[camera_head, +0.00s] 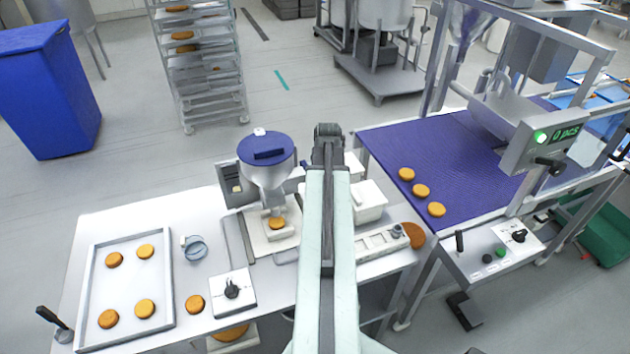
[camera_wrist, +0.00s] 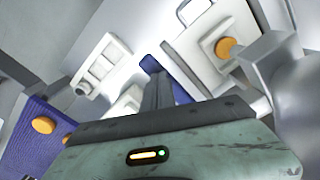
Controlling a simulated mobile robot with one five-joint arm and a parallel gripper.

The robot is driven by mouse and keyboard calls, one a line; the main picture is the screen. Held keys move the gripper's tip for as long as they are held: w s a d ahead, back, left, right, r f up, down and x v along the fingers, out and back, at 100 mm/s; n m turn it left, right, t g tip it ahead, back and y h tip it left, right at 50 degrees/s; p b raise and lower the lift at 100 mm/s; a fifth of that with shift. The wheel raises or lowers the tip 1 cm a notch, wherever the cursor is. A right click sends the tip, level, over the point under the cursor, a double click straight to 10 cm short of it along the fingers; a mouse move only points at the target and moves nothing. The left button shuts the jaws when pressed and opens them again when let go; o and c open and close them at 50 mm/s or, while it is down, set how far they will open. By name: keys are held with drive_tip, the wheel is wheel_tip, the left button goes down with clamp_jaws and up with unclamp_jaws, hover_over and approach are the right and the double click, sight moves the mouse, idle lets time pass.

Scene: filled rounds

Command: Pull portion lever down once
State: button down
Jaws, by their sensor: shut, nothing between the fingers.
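The depositor has a grey funnel hopper (camera_head: 268,178) with a blue lid (camera_head: 265,150). It stands on the steel table just left of my arm, with a filled round (camera_head: 277,222) under its outlet. In the wrist view the same round (camera_wrist: 227,47) lies on a pale plate, with the grey funnel (camera_wrist: 285,85) at the right. My gripper (camera_wrist: 154,76) is shut and empty, seen end-on. A blue piece (camera_wrist: 149,62) shows behind its fingers; I cannot tell whether it is the portion lever or whether they touch. In the head view my arm hides that area.
A tray (camera_head: 84,290) with several rounds lies at the table's left, beside a knob box (camera_head: 232,291). A purple conveyor (camera_head: 450,170) with rounds stands at the right. A rack (camera_head: 200,70) and a blue bin (camera_head: 45,90) stand behind, with open floor between.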

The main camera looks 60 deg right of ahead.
drive_tip(key=shift+s+a+f, duration=0.1)
drive_tip(key=shift+f, duration=0.3)
drive_tip(key=shift+f+b, duration=0.1)
drive_tip(key=shift+b, duration=0.25)
drive_tip(key=shift+f+b, duration=1)
drive_tip(key=shift+s+r, duration=0.1)
wheel_tip(320, 180, up, 15)
drive_tip(key=p, duration=1.5)
